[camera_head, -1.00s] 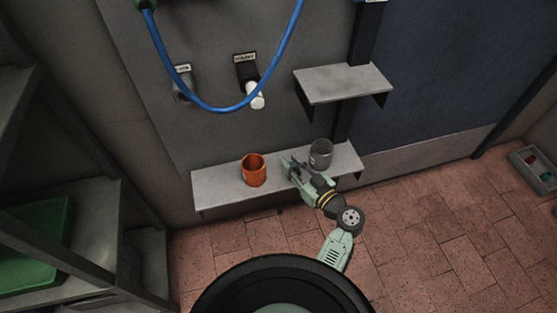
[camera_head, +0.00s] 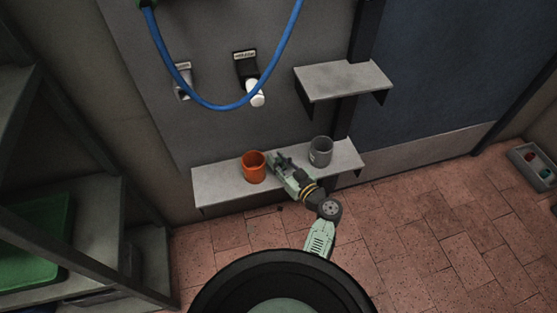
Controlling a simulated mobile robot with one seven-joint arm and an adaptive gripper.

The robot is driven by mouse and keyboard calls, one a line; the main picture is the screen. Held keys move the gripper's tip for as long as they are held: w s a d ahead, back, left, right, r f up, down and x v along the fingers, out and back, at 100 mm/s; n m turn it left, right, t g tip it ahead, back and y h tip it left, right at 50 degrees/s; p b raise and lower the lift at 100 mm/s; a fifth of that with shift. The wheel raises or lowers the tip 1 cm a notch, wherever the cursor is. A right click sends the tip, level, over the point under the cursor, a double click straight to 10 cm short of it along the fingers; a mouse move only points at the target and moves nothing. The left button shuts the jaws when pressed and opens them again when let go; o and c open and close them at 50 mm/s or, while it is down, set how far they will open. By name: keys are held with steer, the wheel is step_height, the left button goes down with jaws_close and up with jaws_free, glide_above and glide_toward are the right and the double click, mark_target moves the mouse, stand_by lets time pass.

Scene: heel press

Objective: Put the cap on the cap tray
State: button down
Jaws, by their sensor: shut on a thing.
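My gripper (camera_head: 273,161) is over the grey wall ledge (camera_head: 222,187), just right of the orange cup (camera_head: 252,167). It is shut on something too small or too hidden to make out. I cannot tell if its fingers touch the orange cup. No loose cap can be made out for sure. A white cap-like end (camera_head: 257,99) sits on the black labelled wall fitting (camera_head: 246,66). A small grey tray (camera_head: 519,158) with red and green pieces lies on the floor at far right; I cannot tell if it is the cap tray.
A grey cup (camera_head: 320,151) stands on the ledge right of my gripper. A higher shelf (camera_head: 344,82) juts out above it. A blue hose (camera_head: 215,107) loops across the wall. A rack with a green bin (camera_head: 36,240) stands at left.

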steer(key=shift+f, duration=0.15)
steer(key=c, duration=1.4)
jaws_free()
